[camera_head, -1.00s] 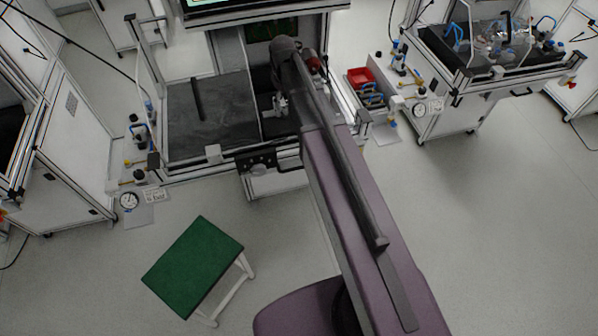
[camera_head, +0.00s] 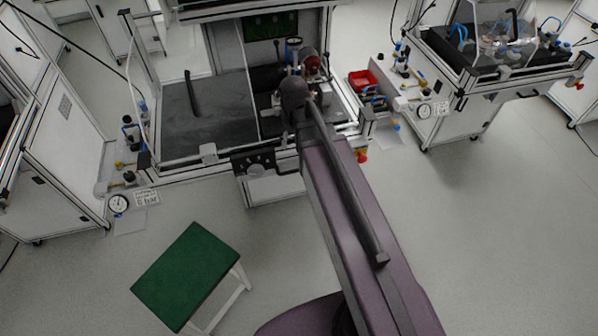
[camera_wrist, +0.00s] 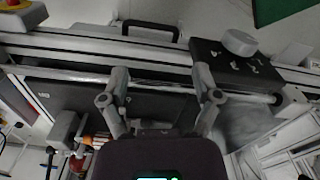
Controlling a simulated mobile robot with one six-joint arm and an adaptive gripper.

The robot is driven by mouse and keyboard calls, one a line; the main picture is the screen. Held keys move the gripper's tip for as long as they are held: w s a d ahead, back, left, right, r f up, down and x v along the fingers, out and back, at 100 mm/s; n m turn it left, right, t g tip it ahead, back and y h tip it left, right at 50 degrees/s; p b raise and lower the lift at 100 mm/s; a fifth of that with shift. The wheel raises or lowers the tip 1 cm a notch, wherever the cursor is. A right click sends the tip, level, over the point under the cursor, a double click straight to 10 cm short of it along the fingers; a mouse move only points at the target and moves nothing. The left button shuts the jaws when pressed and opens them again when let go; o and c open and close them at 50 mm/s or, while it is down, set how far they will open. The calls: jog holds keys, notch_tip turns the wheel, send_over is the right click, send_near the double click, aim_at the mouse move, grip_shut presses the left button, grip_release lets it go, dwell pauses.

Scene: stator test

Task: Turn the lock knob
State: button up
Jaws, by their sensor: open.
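The lock knob (camera_wrist: 239,42) is a round grey knob on a black panel (camera_wrist: 236,68) with small white marks, at the upper right of the wrist view. In the head view the black panel (camera_head: 240,164) sits on the front edge of the test station, left of my arm. My gripper (camera_wrist: 161,82) is open and empty, its two fingers spread wide over the station's front rail. The knob lies beyond and to the right of the right finger, apart from it. In the head view my gripper is hidden behind my wrist.
A metal rail (camera_wrist: 150,70) runs across under my fingers. A red and yellow button (camera_wrist: 18,4) is at the wrist view's upper left corner. A green-topped stool (camera_head: 186,276) stands on the floor at lower left. A red bin (camera_head: 362,80) lies right of the station. The floor between is clear.

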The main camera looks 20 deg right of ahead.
jog(key=s+f+m+b, duration=0.2)
jog(key=s+f+b, duration=0.2)
jog(key=s, duration=0.3)
jog(key=shift+a+f+m, duration=0.2)
jog(key=shift+f+m, duration=0.05)
jog(key=shift+m, duration=0.05)
